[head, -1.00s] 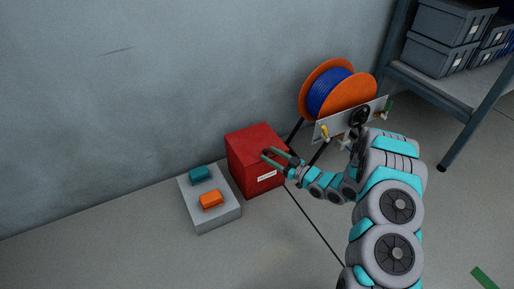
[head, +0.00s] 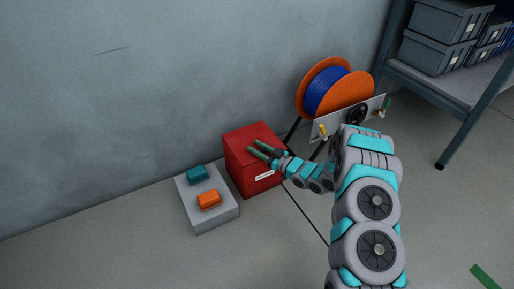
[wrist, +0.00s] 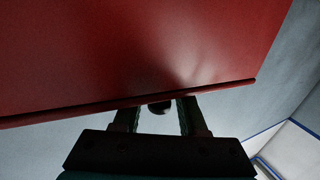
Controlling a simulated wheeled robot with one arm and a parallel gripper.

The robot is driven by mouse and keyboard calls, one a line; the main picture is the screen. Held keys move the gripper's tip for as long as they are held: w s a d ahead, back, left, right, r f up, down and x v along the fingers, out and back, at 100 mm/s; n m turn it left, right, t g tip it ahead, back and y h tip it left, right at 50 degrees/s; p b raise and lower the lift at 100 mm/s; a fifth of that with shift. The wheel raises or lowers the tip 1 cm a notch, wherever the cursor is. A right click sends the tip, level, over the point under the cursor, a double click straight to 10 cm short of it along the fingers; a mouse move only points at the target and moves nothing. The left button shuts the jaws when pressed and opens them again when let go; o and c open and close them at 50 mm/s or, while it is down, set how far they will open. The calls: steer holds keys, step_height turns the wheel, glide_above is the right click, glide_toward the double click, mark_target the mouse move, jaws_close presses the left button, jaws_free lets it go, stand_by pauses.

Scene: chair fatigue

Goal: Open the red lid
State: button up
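The red box (head: 262,180) stands on the floor against the wall, with a white label on its front. Its red lid (head: 246,133) looks shut in the head view. My gripper (head: 253,149) is at the lid, its two fingers apart. In the wrist view the red surface (wrist: 130,50) fills the top, with a raised lip along its lower edge. The fingers of my gripper (wrist: 160,112) reach this lip, and their tips are hidden there. A small dark rounded thing (wrist: 159,107) shows between them. I cannot tell whether the fingers touch the lid.
A grey block (head: 212,217) with a teal piece (head: 198,174) and an orange piece (head: 209,199) stands left of the box. An orange reel of blue cable (head: 328,92) stands behind right, with a panel (head: 340,121) before it. A shelf (head: 440,85) holds grey bins.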

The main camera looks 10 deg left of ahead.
jaws_close()
stand_by(1.1)
